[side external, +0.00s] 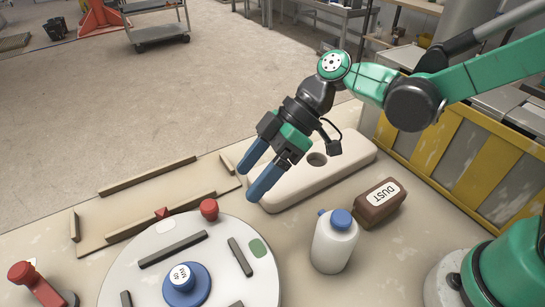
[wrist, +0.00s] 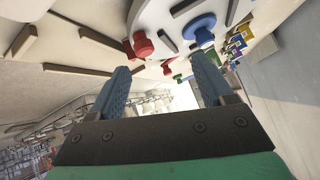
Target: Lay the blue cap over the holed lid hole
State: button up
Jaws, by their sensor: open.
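A round blue cap-like piece (side external: 187,291) with a white labelled top sits on the white carousel (side external: 120,280). A blue round piece (wrist: 199,27) also shows at the top of the wrist view. A white bottle (side external: 333,247) right of the carousel has a blue top (side external: 341,218), so two things here are blue and cap-like. The holed lid (side external: 345,157) is a long beige slab with a dark round hole (side external: 317,159), which is uncovered. My gripper (side external: 249,184) is open and empty, with its blue fingers above the slab's left end, partly hiding it.
Low wooden strips (side external: 148,176) edge a flat area at the back left. A red device (side external: 40,283) stands front left.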

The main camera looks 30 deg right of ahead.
aim_at(186, 268)
jog(key=s+a+f+n+g+y, duration=0.1)
jog(key=a+n, duration=0.1)
jog(key=s+a+n+g+y, duration=0.1)
jog(key=a+n+g, duration=0.1)
jog(key=n, duration=0.1)
jog(key=s+a+f+n+g+y, duration=0.1)
jog(key=a+n+g, duration=0.1)
jog(key=a+n, duration=0.1)
jog(key=shift+a+f, duration=0.1)
jog(key=shift+f, duration=0.25)
jog(key=shift+n+g, duration=0.3)
jog(key=shift+x, duration=2.8)
grip_shut()
jog(key=shift+w+r, duration=0.1)
jog(key=shift+r, duration=0.1)
